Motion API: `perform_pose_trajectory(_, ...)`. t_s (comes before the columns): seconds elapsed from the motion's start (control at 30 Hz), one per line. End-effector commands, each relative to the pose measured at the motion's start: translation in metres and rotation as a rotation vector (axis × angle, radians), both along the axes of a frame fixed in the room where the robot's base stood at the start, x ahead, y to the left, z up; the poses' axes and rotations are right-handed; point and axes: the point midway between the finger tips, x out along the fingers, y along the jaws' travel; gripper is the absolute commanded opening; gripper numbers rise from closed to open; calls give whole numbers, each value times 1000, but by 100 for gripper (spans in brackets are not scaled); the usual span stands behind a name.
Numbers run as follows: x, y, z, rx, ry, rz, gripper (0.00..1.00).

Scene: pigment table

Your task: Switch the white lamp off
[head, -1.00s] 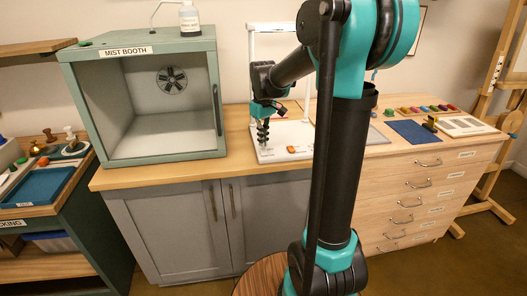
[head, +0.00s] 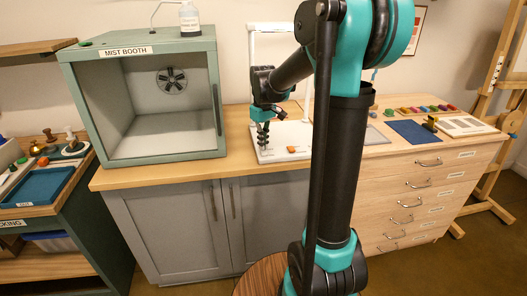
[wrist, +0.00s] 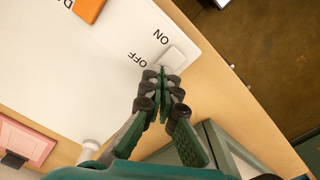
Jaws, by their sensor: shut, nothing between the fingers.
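The white lamp (head: 252,72) is a tall upright frame at the back of a pale base board (head: 268,154) on the wooden counter. In the wrist view a white rocker switch (wrist: 174,57) sits near the board's edge, between the printed words ON and OFF. My gripper (wrist: 163,74) is shut and empty, with its fingertips at the OFF-side end of the switch. Whether they touch it I cannot tell. In the head view my gripper (head: 263,150) points down over the board's front left, and the switch cannot be made out there.
An orange block (wrist: 88,9) lies on the board. The mist booth (head: 140,95) stands just left of my gripper. A blue mat (head: 412,131) and several coloured blocks lie at the right. A pink item (wrist: 25,140) shows in the wrist view.

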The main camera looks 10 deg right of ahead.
Motion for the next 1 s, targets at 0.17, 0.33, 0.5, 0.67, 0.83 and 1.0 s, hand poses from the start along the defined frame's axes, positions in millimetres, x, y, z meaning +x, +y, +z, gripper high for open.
perform_pose_trajectory(0.17,0,0,-3,0,0,0,0)
perform_pose_trajectory(0.33,0,0,2,0,0,0,0)
perform_pose_trajectory(0.5,0,0,14,0,0,0,0)
perform_pose_trajectory(0.67,0,0,26,0,0,0,0)
perform_pose_trajectory(0.83,0,0,38,0,0,0,0)
perform_pose_trajectory(1.0,0,0,51,0,0,0,0)
